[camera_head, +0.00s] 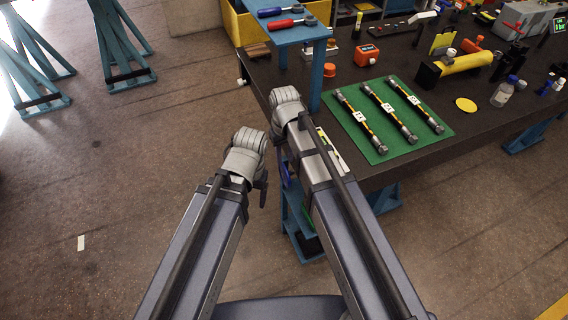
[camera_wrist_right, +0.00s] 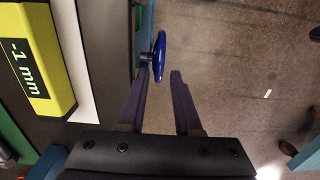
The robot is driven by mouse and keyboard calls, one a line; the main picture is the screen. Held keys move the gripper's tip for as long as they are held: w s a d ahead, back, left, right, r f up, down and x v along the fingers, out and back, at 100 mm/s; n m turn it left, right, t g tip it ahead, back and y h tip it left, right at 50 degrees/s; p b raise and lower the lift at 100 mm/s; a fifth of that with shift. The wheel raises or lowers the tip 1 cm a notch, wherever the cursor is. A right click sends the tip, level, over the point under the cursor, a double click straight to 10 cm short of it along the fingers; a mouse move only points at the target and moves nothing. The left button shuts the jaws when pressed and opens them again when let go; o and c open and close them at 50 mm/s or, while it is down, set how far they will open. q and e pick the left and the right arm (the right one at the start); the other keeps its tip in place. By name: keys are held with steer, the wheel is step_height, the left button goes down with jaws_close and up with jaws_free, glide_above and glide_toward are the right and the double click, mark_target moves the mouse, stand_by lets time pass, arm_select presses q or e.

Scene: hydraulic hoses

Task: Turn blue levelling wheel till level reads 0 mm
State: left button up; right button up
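The blue levelling wheel (camera_wrist_right: 160,50) shows edge-on in the right wrist view, on a stem from the table side. My right gripper (camera_wrist_right: 160,74) is open there, and the wheel's near end lies between its fingertips. I cannot tell whether a finger touches it. The yellow level (camera_wrist_right: 34,62) at the left of that view reads -1 mm. In the head view the level (camera_head: 330,150) is partly hidden by my right arm, and a blue piece, probably the wheel (camera_head: 286,175), shows beside it. My left gripper (camera_head: 263,192) is mostly hidden behind its arm, away from the table.

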mark_target(284, 166)
steer(key=shift+f, duration=0.15)
step_height(284, 166, down, 8)
steer(key=b, duration=0.8)
steer(key=shift+r, duration=0.2)
jaws_close()
